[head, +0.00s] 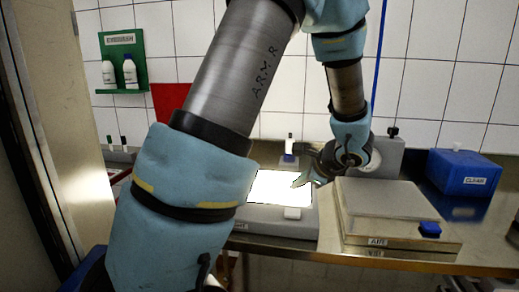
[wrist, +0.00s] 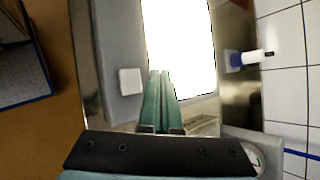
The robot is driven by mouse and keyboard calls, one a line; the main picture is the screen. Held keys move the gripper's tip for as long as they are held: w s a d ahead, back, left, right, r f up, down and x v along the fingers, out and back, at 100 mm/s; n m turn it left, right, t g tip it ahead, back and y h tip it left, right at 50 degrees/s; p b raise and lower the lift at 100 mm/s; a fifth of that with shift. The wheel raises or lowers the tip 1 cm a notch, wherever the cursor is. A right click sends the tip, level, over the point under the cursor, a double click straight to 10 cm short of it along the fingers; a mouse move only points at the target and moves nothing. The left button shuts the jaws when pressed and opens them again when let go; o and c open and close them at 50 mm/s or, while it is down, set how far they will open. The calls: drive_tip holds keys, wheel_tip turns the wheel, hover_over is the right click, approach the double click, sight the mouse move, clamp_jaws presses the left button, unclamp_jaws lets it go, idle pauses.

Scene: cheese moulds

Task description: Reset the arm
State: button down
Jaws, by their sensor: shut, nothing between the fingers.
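My gripper (head: 299,182) is at the end of my arm, above a grey device with a bright white lit panel (head: 270,188). In the wrist view my gripper (wrist: 160,74) shows two green fingers pressed together with nothing between them. The fingers point over the lower edge of the lit panel (wrist: 185,40). A pale square button (wrist: 131,81) sits on the device's grey frame beside the fingers. I cannot tell whether the fingertips touch the device.
A box with a flat lid and blue latch (head: 395,210) stands right of the lit device. A blue box (head: 464,172) is further right. A small blue-and-white bottle (head: 289,150) stands behind the device. A green rack (head: 123,62) with bottles hangs on the tiled wall.

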drive_tip(key=s+a+n+g+h, duration=0.5)
drive_tip(key=s+a+n, duration=0.8)
drive_tip(key=a+n, duration=0.4)
drive_tip(key=n+g, duration=0.1)
drive_tip(key=n, duration=0.1)
drive_tip(key=shift+a+f+n, duration=0.15)
drive_tip(key=shift+f+n, duration=0.15)
drive_tip(key=shift+f, duration=0.1)
